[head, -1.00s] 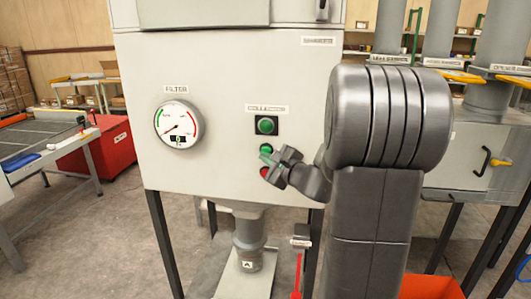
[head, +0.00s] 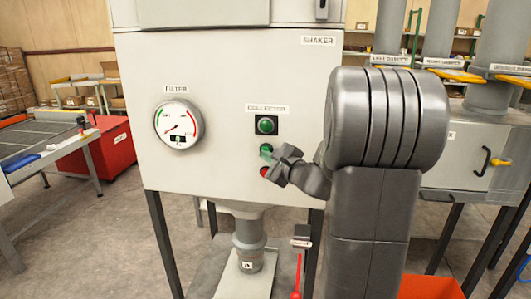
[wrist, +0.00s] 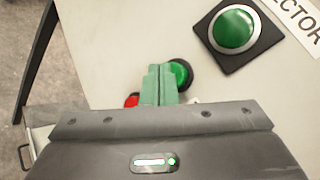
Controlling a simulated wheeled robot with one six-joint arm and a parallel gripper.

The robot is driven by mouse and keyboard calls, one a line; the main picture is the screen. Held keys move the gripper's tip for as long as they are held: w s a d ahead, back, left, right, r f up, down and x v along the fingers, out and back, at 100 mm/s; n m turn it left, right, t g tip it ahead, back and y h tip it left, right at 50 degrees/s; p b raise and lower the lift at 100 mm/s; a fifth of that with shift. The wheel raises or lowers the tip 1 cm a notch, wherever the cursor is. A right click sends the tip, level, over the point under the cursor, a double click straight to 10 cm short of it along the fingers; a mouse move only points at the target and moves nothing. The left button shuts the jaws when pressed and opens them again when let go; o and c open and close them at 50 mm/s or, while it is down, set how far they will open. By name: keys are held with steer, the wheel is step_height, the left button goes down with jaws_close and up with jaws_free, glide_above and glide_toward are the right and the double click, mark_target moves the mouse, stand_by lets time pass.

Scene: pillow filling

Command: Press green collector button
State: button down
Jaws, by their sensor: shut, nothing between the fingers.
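The green collector button (wrist: 182,73) is on the light grey panel, below a larger green round fixture on a black plate (wrist: 233,30) under the COLLECTOR label. In the head view the green button (head: 265,148) shows just left of my gripper. My gripper (wrist: 155,70) is shut and empty. Its greenish fingertips overlap the left part of the button in the wrist view. I cannot tell whether they touch it. A red button (wrist: 131,100) sits below the green one, partly hidden by my gripper; it also shows in the head view (head: 264,171).
A round FILTER gauge (head: 179,125) is on the same panel to the left. A pipe (head: 249,235) hangs under the cabinet, beside a red-handled tool (head: 296,275). An orange bin (head: 430,289) stands at the lower right. The panel between gauge and buttons is clear.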

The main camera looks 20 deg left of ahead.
steer(key=shift+w+a, duration=0.1)
steer(key=shift+w, duration=0.35)
stand_by(0.4)
steer(key=shift+s, duration=0.1)
steer(key=shift+s+d+b, duration=0.25)
steer(key=shift+s+b, duration=0.35)
steer(key=shift+s, duration=0.2)
steer(key=s+b, duration=0.1)
steer(key=s, duration=0.1)
steer(key=s+d, duration=0.1)
steer(key=s, duration=0.2)
steer(key=shift+b, duration=0.35)
steer(key=shift+w, duration=0.1)
stand_by(0.4)
steer(key=w+p, duration=0.2)
steer(key=p, duration=0.1)
steer(key=shift+a+r, duration=0.2)
